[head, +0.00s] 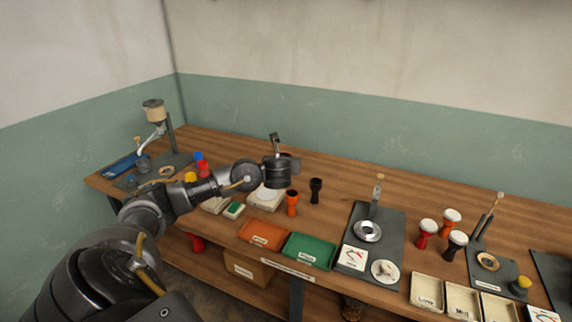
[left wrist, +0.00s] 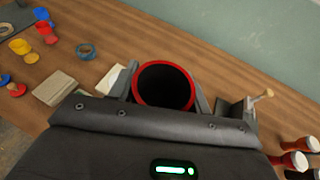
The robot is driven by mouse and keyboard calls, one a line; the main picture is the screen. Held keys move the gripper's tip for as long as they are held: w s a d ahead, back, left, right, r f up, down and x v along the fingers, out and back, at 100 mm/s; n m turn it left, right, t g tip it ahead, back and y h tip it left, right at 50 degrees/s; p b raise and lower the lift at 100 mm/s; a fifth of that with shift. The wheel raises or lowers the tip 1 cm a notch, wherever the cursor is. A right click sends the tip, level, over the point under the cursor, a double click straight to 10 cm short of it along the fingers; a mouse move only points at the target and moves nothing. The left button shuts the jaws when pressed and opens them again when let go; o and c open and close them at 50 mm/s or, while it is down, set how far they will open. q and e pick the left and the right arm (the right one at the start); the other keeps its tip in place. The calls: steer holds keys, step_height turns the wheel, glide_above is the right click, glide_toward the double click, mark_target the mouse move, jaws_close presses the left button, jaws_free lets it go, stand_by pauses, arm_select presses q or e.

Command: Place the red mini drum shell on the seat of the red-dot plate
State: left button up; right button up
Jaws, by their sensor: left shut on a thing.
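My left gripper (left wrist: 164,84) is shut on the red mini drum shell (left wrist: 163,88). In the left wrist view the shell's red rim and dark hollow face the camera, with one finger on each side. In the head view my left gripper (head: 284,163) is over the middle of the bench, and my wrist mostly hides the shell. A pale plate (head: 266,197) with a round light seat lies on the bench just below the gripper. I cannot make out a red dot on it. The shell is apart from this plate. My right gripper is not in view.
An orange goblet drum (head: 292,203) and a black one (head: 316,190) stand close right of the plate. An orange tray (head: 262,235) and a green tray (head: 308,250) lie along the front edge. A dark mat (head: 392,236) with metal parts lies further right.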

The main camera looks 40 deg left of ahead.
arm_select(q)
steer(key=a+f+n+g+y, duration=0.3)
steer(key=a+f+n+g, duration=0.1)
steer(key=a+f, duration=0.45)
steer(key=d+r+m+t+h+b, duration=0.1)
steer(key=d+r+m+t+h, duration=0.3)
steer(key=d, duration=1.2)
steer(key=d+r+m+t+h, duration=0.2)
steer(key=d+r+m+h, duration=0.25)
steer(key=d, duration=1.15)
steer(key=s+d+m+h+b, duration=0.3)
steer(key=s+d+b, duration=0.3)
steer(key=d+b, duration=0.3)
steer(key=shift+d+f+t, duration=0.35)
steer(key=shift+f+t, duration=0.05)
steer(key=shift+f, duration=0.05)
steer(key=shift+s, duration=0.15)
